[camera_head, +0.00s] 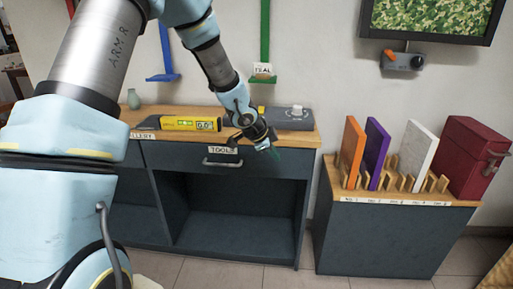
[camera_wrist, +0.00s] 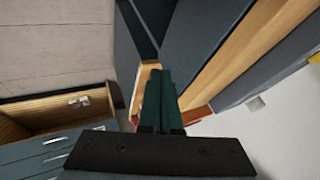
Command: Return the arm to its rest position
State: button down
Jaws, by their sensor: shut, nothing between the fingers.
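My arm reaches from the upper left of the head view down to the dark grey cabinet. My gripper (camera_head: 272,150) is in front of the cabinet's top edge, near the drawer labelled TOOLS. In the wrist view the two green fingers of my gripper (camera_wrist: 161,88) lie close side by side, with nothing seen between them. The gripper is shut and empty.
The wooden cabinet top (camera_head: 165,113) holds a yellow level (camera_head: 190,124) and a grey case (camera_head: 292,122). The drawer handle (camera_head: 222,163) sticks out below. At right, a low cabinet (camera_head: 375,240) carries an orange panel (camera_head: 352,150), other upright panels and a red box (camera_head: 470,160).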

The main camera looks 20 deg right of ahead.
jog(key=w+a+r+n+t+y+p, duration=0.1)
jog(key=a+r+n+y+p, duration=0.25)
jog(key=a, duration=0.85)
jog(key=w+a+r+n+t+y, duration=0.15)
jog(key=a+r+n, duration=0.45)
jog(key=a, duration=0.6)
jog(key=s+a+r+n+g+y+p, duration=0.1)
jog(key=s+a+r+n+g+p, duration=0.2)
jog(key=s+a+n, duration=0.8)
jog(key=s+a+r, duration=0.1)
jog(key=s+a, duration=0.1)
jog(key=a, duration=0.2)
jog(key=shift+s+a+n+g+y, duration=0.3)
jog(key=shift+a+n+g, duration=0.05)
